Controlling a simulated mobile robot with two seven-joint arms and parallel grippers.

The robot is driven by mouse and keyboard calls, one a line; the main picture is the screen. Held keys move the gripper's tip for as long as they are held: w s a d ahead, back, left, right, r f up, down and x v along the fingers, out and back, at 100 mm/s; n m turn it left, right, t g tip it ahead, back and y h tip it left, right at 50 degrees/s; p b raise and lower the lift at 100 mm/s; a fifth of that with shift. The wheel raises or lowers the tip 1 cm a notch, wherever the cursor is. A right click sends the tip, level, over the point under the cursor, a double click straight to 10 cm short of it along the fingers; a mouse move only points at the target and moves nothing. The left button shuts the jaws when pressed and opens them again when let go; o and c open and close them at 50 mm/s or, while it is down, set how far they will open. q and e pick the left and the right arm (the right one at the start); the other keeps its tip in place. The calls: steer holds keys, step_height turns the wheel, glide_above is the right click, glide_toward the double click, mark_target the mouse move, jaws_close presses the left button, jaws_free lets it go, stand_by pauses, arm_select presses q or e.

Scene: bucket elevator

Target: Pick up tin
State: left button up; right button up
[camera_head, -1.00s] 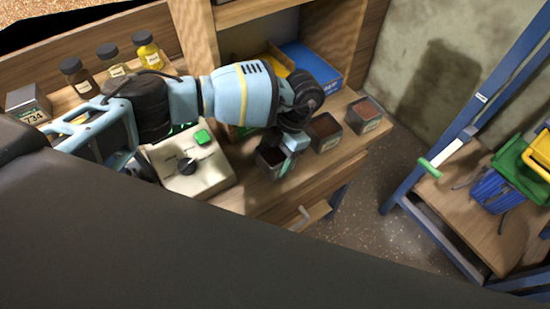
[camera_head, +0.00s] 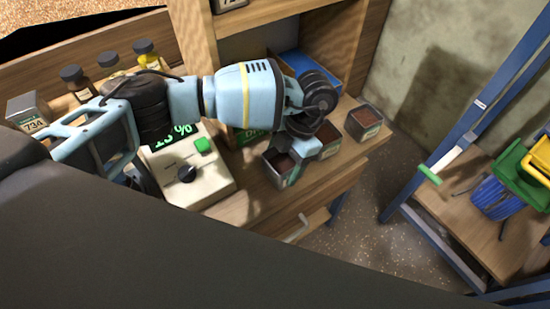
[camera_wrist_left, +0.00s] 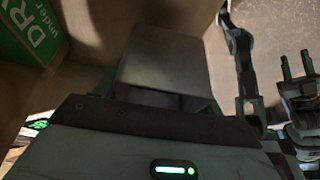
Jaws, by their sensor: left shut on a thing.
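A dark grey open-topped tin (camera_head: 282,163) with brown contents stands at the front left of a row of tins on the wooden bench. My left gripper (camera_head: 301,168) reaches over it from behind and is shut on it. Part of the tin's top and right side is hidden by the gripper. In the left wrist view a grey tin face (camera_wrist_left: 165,62) fills the middle, right before the gripper body. Whether the tin is clear of the bench cannot be told. My right gripper is not seen in the head view.
Two similar tins stand close by: one (camera_head: 328,138) partly behind the gripper, one (camera_head: 364,122) near the bench's right end. A scale (camera_head: 190,178) with a green button is on the left. Bottles (camera_head: 76,82) stand behind. A blue frame (camera_head: 462,130) is at right.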

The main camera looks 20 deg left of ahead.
arm_select(q)
steer(key=s+d+r, duration=0.1)
steer(key=s+d, duration=0.6)
steer(key=d, duration=0.4)
steer(key=a+r+m+t+h, duration=0.1)
steer(key=a+r+m+t, duration=0.2)
steer(key=m, duration=1.1)
steer(key=a+r+m+t+h, duration=0.1)
steer(key=a+r+m+t, duration=0.2)
steer(key=m, duration=1.1)
steer(key=shift+s+a+r+m+t+h+b, duration=0.2)
steer(key=shift+a+r+m+t+h+b, duration=0.3)
steer(key=shift+t, duration=0.7)
steer(key=shift+r, duration=0.1)
